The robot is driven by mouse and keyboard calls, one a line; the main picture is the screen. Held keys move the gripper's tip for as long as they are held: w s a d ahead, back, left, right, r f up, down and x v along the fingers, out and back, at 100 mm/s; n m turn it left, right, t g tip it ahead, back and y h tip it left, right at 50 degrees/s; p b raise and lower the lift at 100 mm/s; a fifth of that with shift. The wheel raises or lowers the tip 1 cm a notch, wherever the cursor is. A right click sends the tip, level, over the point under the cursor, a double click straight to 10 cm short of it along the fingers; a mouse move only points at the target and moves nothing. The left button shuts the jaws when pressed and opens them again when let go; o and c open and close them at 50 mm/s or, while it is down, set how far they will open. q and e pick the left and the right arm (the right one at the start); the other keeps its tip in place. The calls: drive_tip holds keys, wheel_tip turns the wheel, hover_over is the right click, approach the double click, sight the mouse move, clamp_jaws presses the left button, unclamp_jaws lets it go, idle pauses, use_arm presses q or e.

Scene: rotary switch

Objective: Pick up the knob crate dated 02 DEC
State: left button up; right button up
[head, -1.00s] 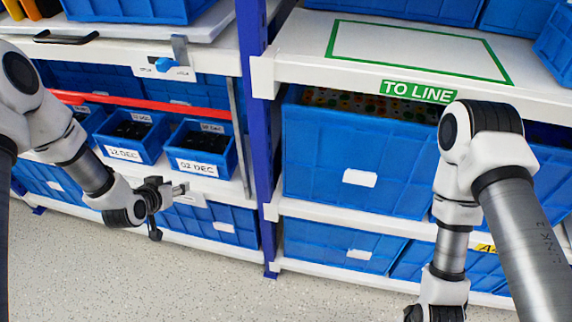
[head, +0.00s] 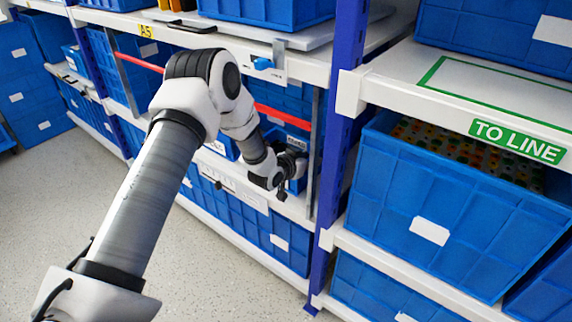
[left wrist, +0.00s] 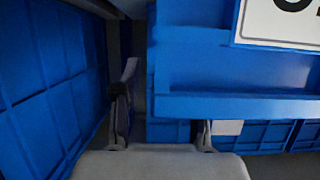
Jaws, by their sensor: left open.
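The right-hand small blue crate (head: 299,186) sits on the middle shelf behind the red bar, mostly hidden by my left gripper (head: 287,170). Its front date cannot be read in the head view now; a second earlier it read 02 DEC. In the left wrist view a blue crate wall (left wrist: 190,70) fills the middle, with a white label (left wrist: 285,22) cut off at the top right. My left gripper's fingers (left wrist: 163,115) are apart, close to this crate's left side. I cannot tell whether they touch it. My right gripper is out of view.
Another small blue crate (head: 226,148) stands just left on the same shelf. A red bar (head: 270,112) crosses above, and a blue upright (head: 338,140) stands to the right. Large blue bins (head: 440,200) fill the right bay. Open floor (head: 60,190) lies at left.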

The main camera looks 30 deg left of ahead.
use_arm(q)
drive_tip(key=shift+r, duration=0.15)
clamp_jaws()
